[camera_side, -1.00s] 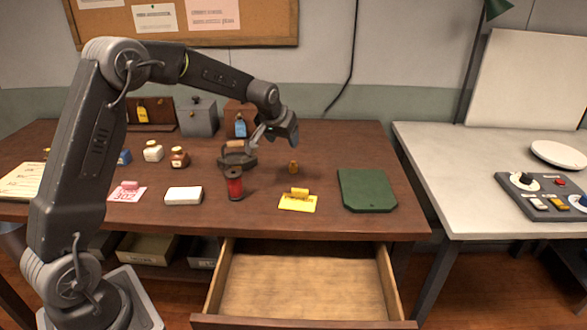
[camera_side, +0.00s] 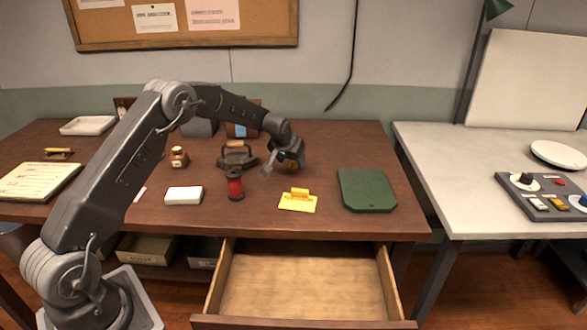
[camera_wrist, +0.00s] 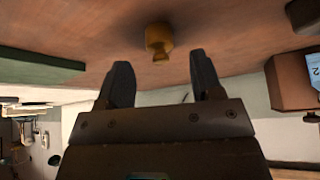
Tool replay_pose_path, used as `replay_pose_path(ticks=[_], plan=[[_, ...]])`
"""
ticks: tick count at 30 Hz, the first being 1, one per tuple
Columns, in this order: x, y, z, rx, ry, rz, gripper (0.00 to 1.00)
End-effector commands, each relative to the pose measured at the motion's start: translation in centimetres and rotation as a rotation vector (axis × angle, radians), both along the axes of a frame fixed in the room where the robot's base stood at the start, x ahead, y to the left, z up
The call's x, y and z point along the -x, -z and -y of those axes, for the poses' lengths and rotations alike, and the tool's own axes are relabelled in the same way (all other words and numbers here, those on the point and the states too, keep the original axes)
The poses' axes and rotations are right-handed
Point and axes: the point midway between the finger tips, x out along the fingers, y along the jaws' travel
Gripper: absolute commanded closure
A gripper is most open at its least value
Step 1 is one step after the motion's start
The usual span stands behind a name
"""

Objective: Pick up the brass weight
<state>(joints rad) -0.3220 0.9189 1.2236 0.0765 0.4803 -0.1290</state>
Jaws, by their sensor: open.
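The brass weight (camera_wrist: 159,40) stands on the wooden table, small and golden with a narrower knob. In the wrist view it is just beyond and between the fingertips, not touching them. In the side view only a little of the brass weight (camera_side: 293,169) shows, the rest hidden behind my gripper (camera_side: 277,164). My gripper is low over the table at the weight. In the wrist view my gripper (camera_wrist: 160,68) has its two fingers apart with nothing between them.
A dark iron (camera_side: 237,158) and a red spool (camera_side: 234,186) stand left of my gripper. An open empty drawer (camera_side: 305,285) juts out below the table's front edge.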

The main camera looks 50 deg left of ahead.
Motion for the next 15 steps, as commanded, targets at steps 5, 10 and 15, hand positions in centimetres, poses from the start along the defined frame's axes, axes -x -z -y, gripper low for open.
replay_pose_path(ticks=[5,10,15], plan=[[-1.3,2.1,-0.6,0.0,0.0,-0.001,0.4],[-1.7,2.7,-0.8,-0.001,0.0,0.001,0.4],[-1.6,2.7,-0.8,-0.001,0.0,0.0,0.4]])
